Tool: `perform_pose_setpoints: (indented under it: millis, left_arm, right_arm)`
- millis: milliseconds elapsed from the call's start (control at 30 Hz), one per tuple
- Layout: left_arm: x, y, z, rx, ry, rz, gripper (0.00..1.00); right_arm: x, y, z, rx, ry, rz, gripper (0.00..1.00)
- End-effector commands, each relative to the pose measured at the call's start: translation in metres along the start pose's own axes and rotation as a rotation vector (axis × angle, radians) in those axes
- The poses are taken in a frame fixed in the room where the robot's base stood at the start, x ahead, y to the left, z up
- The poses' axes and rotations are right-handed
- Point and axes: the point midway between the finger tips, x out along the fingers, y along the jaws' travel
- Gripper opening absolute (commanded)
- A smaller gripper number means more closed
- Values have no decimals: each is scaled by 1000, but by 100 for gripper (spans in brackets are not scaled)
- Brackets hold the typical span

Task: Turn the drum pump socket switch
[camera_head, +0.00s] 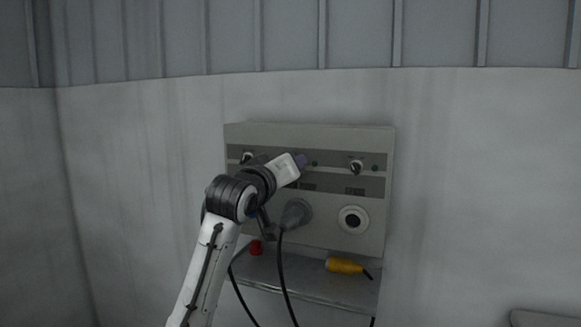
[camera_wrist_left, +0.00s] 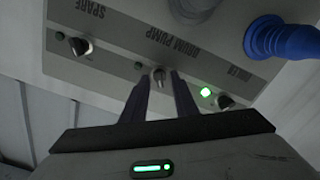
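The drum pump switch (camera_wrist_left: 157,73) is a small silver knob under the upside-down DRUM PUMP label in the left wrist view. My left gripper (camera_wrist_left: 159,77) is open, with its two dark fingertips apart on either side of this knob. I cannot tell whether they touch it. In the head view my left gripper (camera_head: 303,161) reaches the upper middle of the grey socket panel (camera_head: 310,134) and hides the middle knob. A grey plug (camera_head: 296,213) sits in the panel's middle socket. My right gripper is not in view.
The chiller knob (camera_wrist_left: 225,101) has a lit green lamp (camera_wrist_left: 205,92) beside it, near a blue plug (camera_wrist_left: 285,40). The spare knob (camera_wrist_left: 80,46) is on the other side. A yellow connector (camera_head: 344,266) and a red object (camera_head: 256,247) lie on the shelf (camera_head: 308,284). Cables hang below.

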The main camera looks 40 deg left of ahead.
Motion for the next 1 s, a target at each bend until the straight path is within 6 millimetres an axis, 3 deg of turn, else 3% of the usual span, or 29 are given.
perform_pose_setpoints:
  millis: [267, 700, 1000]
  left_arm:
    - [-9, 0, 0, 1, 3, 2, 27]
    - [-87, 0, 0, 1, 2, 2, 27]
    - [-104, 0, 0, 0, 0, 0, 27]
  right_arm:
    - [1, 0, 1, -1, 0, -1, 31]
    - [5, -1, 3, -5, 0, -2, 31]
    - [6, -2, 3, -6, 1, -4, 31]
